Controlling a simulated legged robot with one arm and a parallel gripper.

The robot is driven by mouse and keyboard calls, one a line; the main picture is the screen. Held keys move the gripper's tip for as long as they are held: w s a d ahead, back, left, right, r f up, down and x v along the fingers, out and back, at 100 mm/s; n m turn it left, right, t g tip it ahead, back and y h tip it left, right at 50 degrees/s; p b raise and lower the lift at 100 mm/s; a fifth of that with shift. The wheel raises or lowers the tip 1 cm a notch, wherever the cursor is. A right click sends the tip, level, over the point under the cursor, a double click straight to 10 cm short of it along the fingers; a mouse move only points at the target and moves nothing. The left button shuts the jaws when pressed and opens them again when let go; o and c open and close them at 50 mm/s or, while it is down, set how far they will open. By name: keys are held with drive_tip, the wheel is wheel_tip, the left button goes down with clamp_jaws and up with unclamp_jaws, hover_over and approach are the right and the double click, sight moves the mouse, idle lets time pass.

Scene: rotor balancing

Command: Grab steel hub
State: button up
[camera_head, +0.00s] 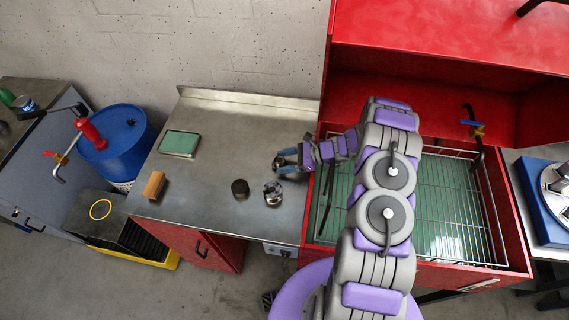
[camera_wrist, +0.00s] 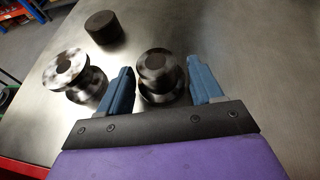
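Two shiny steel hubs, each with a dark round top, stand on the metal bench. One steel hub (camera_wrist: 161,80) is between the blue fingers of my gripper (camera_wrist: 164,88) in the wrist view. My gripper is open around it, and I cannot tell whether either finger touches it. The other steel hub (camera_wrist: 73,74) stands outside the fingers, to the left in the wrist view. It also shows in the head view (camera_head: 272,194), just below my gripper (camera_head: 286,161). In the head view the hub at the fingers is mostly hidden.
A dark cylinder (camera_head: 240,189) stands beyond the hubs, also in the wrist view (camera_wrist: 104,29). The metal bench (camera_head: 215,140) also bears a green tray (camera_head: 179,143) and an orange-brown block (camera_head: 154,185). A red washer with a wire rack (camera_head: 450,200) stands right. A blue drum (camera_head: 120,145) is left.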

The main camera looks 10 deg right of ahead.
sight(283, 162)
drive_tip(key=a, duration=0.3)
drive_tip(key=c, duration=0.6)
drive_tip(key=shift+d, duration=0.2)
drive_tip(key=c, duration=0.3)
drive_tip(key=shift+s+d, duration=0.1)
drive_tip(key=shift+d, duration=0.8)
clamp_jaws()
drive_tip(key=shift+a, duration=0.1)
